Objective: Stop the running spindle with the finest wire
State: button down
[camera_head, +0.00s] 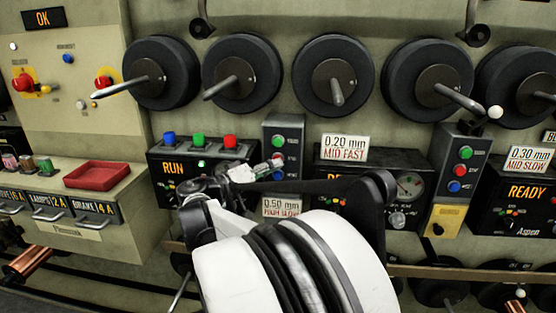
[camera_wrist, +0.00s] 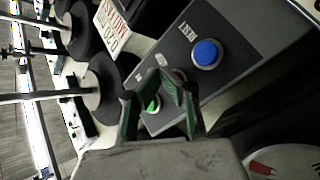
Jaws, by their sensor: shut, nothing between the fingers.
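In the head view, wire labels read 0.20 mm MID FAST (camera_head: 344,148), 0.30 mm MID SLOW (camera_head: 528,159) and 0.50 mm (camera_head: 281,207), the last partly covered by my arm. The left unit's display (camera_head: 175,168) reads RUN; the right one (camera_head: 527,191) reads READY; the middle one is mostly hidden. My gripper (camera_head: 276,163) is shut and empty, in front of a grey button box (camera_head: 284,130). In the wrist view its fingertips (camera_wrist: 168,74) overlap the red button, between the green button (camera_wrist: 153,104) and the blue button (camera_wrist: 206,53). Contact cannot be told.
A row of black spools (camera_head: 247,55) with protruding spindles lines the wall above. A second button box (camera_head: 463,165) stands right of the middle unit. A red tray (camera_head: 97,174) and a control panel (camera_head: 72,75) with red knobs are at left. A rail runs below.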

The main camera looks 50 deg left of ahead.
jog(key=shift+w+a, duration=0.2)
jog(key=shift+w, duration=0.05)
dwell(0.4)
jog(key=shift+s+d, duration=0.1)
jog(key=shift+s, duration=0.05)
jog(key=shift+s+d, duration=0.55)
jog(key=s+d+b, duration=0.1)
jog(key=s+d, duration=0.3)
jog(key=shift+s, duration=0.2)
dwell(0.5)
dwell(0.7)
